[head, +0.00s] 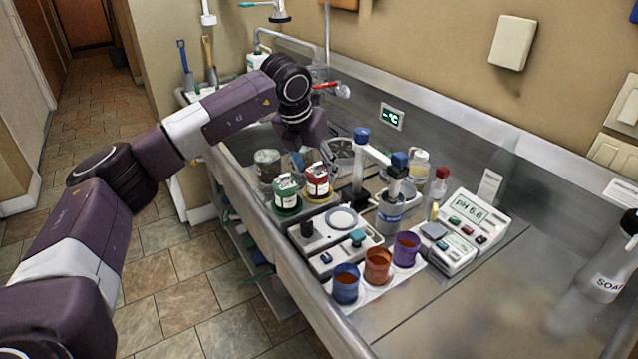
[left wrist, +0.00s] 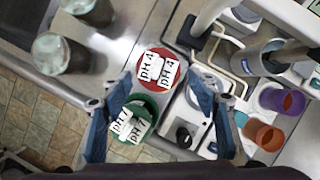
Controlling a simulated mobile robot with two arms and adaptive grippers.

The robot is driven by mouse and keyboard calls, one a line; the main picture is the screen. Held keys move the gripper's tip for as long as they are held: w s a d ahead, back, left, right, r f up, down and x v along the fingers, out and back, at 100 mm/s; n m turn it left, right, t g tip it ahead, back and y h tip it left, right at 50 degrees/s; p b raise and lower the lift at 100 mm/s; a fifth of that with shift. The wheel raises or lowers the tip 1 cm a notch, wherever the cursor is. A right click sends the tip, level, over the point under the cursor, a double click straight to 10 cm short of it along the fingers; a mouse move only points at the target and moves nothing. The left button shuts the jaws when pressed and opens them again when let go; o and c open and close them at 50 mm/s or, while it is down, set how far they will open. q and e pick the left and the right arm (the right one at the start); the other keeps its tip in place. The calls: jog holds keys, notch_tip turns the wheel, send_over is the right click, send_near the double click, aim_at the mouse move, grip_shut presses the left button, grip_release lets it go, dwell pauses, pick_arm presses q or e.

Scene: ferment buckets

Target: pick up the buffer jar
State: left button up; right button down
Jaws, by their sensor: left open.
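Two buffer jars stand side by side near the sink's front edge. One is green, labelled pH 7 (head: 286,193), and shows in the left wrist view (left wrist: 131,123). The other is red, labelled pH 4 (head: 317,180), and also shows in the wrist view (left wrist: 158,70). My left gripper (head: 312,157) is open and empty above and just behind the jars in the head view. In the wrist view its blue fingers (left wrist: 157,82) spread to either side of the jars; contact does not show. My right gripper is not in view.
Blue, orange (head: 378,266) and purple cups stand near the front. A pH meter (head: 468,225) and an electrode stand (head: 359,175) are to the right. Cloudy glass jars (left wrist: 62,52) stand beside the buffers. The right end of the steel counter is mostly clear.

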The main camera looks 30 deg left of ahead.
aim_at(316, 173)
pick_arm(q)
jog(key=p+x, duration=0.1)
jog(key=x, duration=0.3)
jog(key=shift+w+a+f+p, duration=0.1)
jog(key=shift+w+f+p, duration=0.05)
jog(key=shift+f+p, duration=0.2)
jog(key=shift+f, duration=0.15)
jog(key=shift+c, duration=0.7)
jog(key=c, duration=1.1)
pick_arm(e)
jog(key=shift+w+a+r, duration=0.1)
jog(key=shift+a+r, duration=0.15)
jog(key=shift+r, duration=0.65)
pick_arm(q)
jog(key=shift+w, duration=0.1)
